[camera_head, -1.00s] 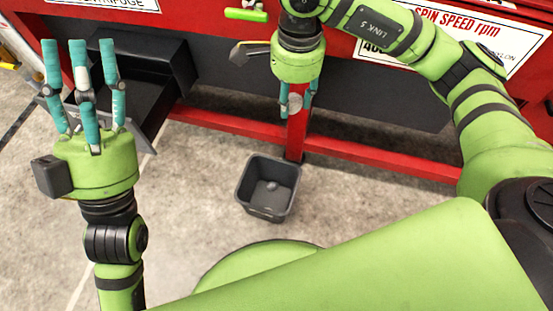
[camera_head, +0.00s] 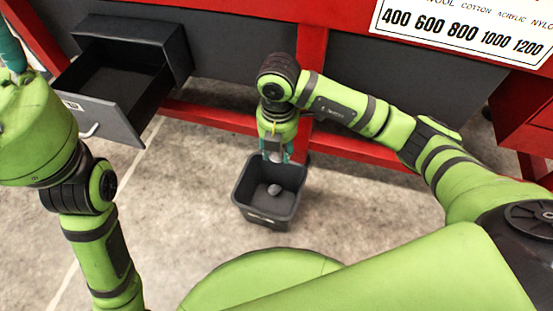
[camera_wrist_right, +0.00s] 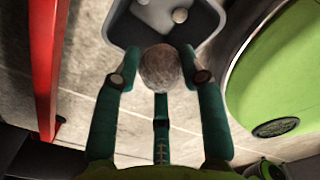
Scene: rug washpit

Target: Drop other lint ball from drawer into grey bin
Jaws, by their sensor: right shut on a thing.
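My right gripper (camera_head: 274,153) points down at the back rim of the grey bin (camera_head: 247,207). In the right wrist view my right gripper (camera_wrist_right: 160,75) is shut on a round grey-brown lint ball (camera_wrist_right: 161,68). The held ball shows only partly in the head view. Another lint ball (camera_head: 274,190) lies inside the bin on its floor; it also shows in the right wrist view beyond the held ball. The drawer (camera_head: 112,118) is pulled open at the left, and its visible inside is empty. My left gripper is at the left edge, its fingers mostly cut off.
A red machine frame (camera_head: 215,116) with dark panels runs behind the bin, with a red post (camera_head: 312,55) just behind my right arm. The concrete floor (camera_head: 190,190) around the bin is clear. A white speed label (camera_head: 470,30) is on the frame at upper right.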

